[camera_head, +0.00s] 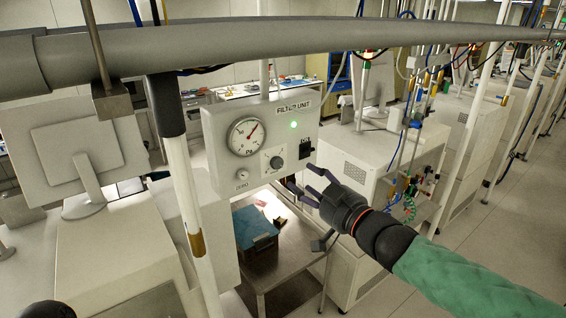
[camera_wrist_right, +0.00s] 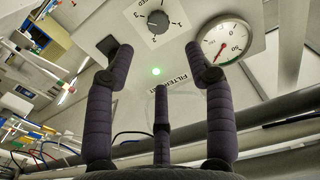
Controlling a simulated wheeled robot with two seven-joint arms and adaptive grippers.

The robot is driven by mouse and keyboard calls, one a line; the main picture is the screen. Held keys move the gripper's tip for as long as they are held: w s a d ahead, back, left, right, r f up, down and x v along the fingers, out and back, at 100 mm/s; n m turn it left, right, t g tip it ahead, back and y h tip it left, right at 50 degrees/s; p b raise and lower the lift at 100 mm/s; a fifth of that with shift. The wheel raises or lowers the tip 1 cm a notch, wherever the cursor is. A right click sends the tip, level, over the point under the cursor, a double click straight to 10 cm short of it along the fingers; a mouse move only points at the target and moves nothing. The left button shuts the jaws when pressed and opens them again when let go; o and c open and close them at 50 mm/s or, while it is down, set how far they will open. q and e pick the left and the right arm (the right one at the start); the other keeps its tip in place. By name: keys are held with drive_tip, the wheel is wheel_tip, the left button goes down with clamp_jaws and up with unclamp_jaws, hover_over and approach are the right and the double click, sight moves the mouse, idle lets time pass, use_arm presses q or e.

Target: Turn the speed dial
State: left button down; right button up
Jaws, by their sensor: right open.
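The speed dial (camera_head: 274,161) is a dark round knob on a white scale plate, on the front of the grey filter unit (camera_head: 220,124). In the right wrist view the dial (camera_wrist_right: 158,21) shows upside down near the top, with numbers around it. My right gripper (camera_head: 303,182) is open and empty, to the lower right of the dial and apart from it in the head view. In the right wrist view its fingers (camera_wrist_right: 159,62) are spread, with the dial beyond and between their tips.
The panel also carries a pressure gauge (camera_head: 246,136), a green light (camera_head: 294,125), a black switch (camera_head: 305,148) and a small knob (camera_head: 242,175). A large grey pipe (camera_head: 230,45) crosses above the unit. A blue bin (camera_head: 254,226) stands on the metal table below.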

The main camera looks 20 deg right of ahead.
sight(279, 163)
drive_tip(key=x, duration=1)
drive_tip(key=shift+f, duration=0.15)
clamp_jaws()
